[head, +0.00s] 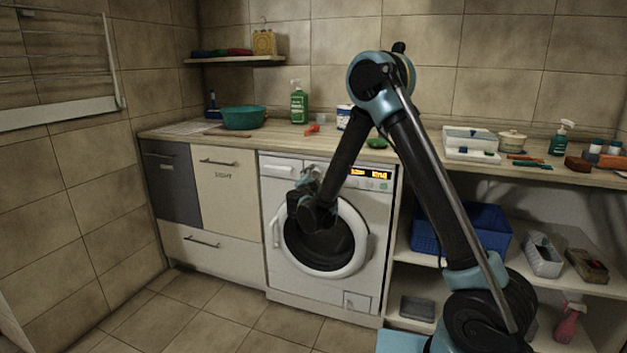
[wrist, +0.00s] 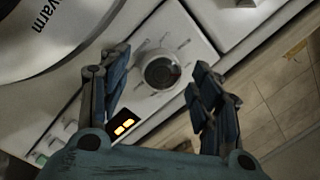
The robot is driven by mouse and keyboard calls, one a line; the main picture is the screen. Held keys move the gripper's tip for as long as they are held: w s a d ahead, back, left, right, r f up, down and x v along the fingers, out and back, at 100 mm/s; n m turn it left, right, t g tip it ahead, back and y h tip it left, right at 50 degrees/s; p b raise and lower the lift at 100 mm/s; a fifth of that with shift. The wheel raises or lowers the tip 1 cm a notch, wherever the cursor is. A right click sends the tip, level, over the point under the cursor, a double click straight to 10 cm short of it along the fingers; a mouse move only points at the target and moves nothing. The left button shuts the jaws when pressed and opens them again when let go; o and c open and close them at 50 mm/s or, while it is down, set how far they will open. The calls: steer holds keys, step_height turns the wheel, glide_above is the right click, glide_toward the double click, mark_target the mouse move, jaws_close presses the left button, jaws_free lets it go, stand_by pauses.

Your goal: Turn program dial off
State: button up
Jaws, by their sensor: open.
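The program dial (wrist: 162,70) is a round dark-faced knob with a pale rim on the white control panel of the washing machine (head: 281,175). In the wrist view it sits between the two fingers of my gripper (wrist: 158,74), which is open. One finger is on either side of it with a gap, and I see no contact. How far the fingertips are above the panel I cannot tell. In the head view my gripper (head: 308,181) is in front of the machine's upper front and hides the dial.
A lit orange display (wrist: 123,127) and buttons lie beside the dial. The round door (head: 345,268) is below the panel. The wooden counter (head: 225,143) above holds a teal basin (head: 243,118) and a green bottle (head: 299,105). Floor in front is clear.

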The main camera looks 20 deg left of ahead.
steer(key=shift+w, duration=0.4)
